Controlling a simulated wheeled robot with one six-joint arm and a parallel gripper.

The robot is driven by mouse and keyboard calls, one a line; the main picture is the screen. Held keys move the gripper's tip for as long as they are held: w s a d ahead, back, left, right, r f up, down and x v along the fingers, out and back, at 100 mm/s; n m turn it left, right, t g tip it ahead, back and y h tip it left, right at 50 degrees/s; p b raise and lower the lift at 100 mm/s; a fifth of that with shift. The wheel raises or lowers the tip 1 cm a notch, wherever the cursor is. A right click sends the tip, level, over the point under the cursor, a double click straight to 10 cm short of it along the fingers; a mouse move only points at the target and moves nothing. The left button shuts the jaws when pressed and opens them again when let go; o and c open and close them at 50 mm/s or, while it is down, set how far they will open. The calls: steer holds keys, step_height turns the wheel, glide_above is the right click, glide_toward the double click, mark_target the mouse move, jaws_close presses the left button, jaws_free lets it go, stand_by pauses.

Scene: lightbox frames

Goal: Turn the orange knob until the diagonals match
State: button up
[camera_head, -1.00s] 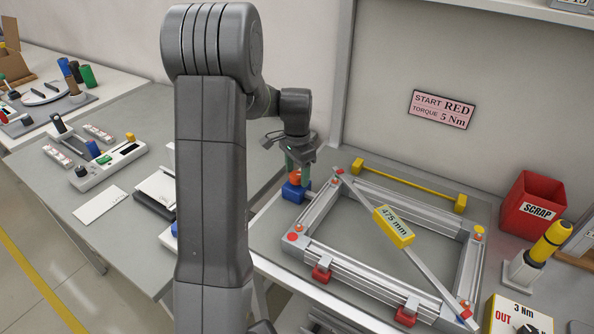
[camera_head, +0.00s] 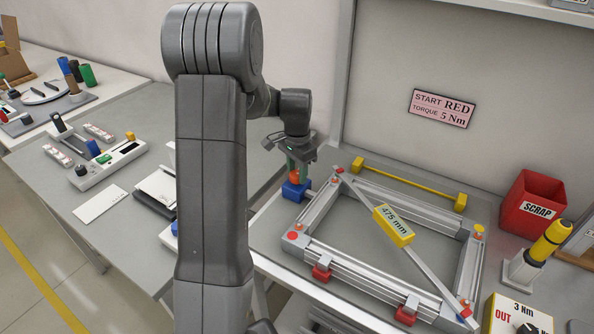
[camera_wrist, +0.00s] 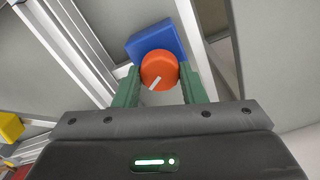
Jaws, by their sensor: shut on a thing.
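The orange knob (camera_wrist: 158,68) sits on a blue block (camera_wrist: 155,40) at the frame's upper left corner. It also shows in the head view (camera_head: 294,177), partly hidden by my fingers. My gripper (camera_wrist: 160,84) is shut on the knob, one green finger on each side. A white mark on the knob points to the lower left in the wrist view. The metal frame (camera_head: 335,260) lies on the table. A diagonal bar with a yellow "475 mm" readout (camera_head: 394,226) spans it from upper left to lower right.
A yellow bar (camera_head: 408,184) lies behind the frame. A red scrap bin (camera_head: 530,205) and a yellow-topped tool (camera_head: 545,245) stand to the right. Red clamps (camera_head: 321,273) sit along the front rail. A pink sign (camera_head: 442,109) on the wall reads "START RED, TORQUE 5 Nm".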

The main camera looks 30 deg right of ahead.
mark_target(297, 173)
steer(key=n, duration=0.5)
steer(key=shift+n, duration=0.4)
steer(key=n, duration=0.5)
steer(key=shift+w+n, duration=0.1)
steer(key=shift+n, duration=0.2)
steer(key=o, duration=1)
steer(key=shift+r+b, duration=0.1)
steer(key=shift+b, duration=0.2)
step_height(297, 173, up, 14)
steer(key=shift+b, duration=0.3)
steer(key=shift+f, duration=0.2)
